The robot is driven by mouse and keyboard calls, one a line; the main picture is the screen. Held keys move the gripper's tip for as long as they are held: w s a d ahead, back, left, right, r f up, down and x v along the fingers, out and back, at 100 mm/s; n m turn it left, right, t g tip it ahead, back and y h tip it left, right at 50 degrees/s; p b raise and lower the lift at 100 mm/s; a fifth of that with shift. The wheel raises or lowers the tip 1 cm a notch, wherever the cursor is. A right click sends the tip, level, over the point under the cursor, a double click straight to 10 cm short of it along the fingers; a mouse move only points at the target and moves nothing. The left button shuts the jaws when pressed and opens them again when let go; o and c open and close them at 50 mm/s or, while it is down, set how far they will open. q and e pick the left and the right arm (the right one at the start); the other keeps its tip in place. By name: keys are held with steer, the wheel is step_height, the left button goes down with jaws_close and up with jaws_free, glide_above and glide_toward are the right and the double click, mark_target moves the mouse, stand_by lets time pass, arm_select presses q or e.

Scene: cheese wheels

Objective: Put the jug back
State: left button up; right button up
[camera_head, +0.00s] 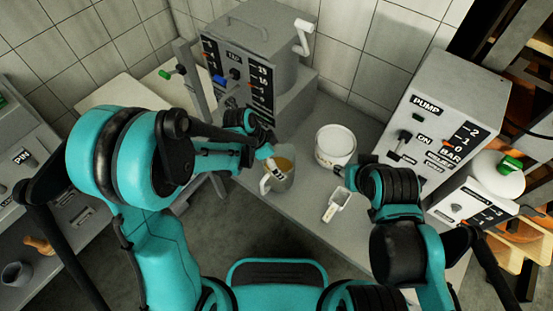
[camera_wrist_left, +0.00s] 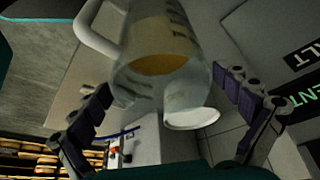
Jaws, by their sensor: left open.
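The clear jug (camera_head: 286,180), with amber liquid inside and a pale handle, stands on the grey bench near its front edge. My left gripper (camera_head: 265,151) is right by its upper part in the head view. In the left wrist view the jug (camera_wrist_left: 165,50) appears ahead, between the two spread fingers of the left gripper (camera_wrist_left: 170,108), with its handle at upper left. The fingers are apart and I see no contact with the jug. My right arm reaches in at the right; its fingers (camera_head: 352,181) are mostly hidden.
A white tub (camera_head: 335,147) stands right of the jug, and a white scoop (camera_head: 338,204) lies in front of it. A grey vat with a control panel (camera_head: 262,92) stands behind. A pump box (camera_head: 425,130) is at the right. A pale board (camera_head: 110,90) lies at left.

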arm_select(q)
steer(key=p+v, duration=0.5)
steer(key=v, duration=0.7)
steer(key=s+a+r+n+t+y, duration=0.4)
steer(key=s+a+r+n, duration=0.5)
steer(key=a+n, duration=0.3)
steer(key=shift+s+a+r+n+t, duration=0.2)
steer(key=shift+s+r+n+t, duration=0.2)
steer(key=shift+s+n+t, duration=0.65)
steer(key=shift+w, duration=0.25)
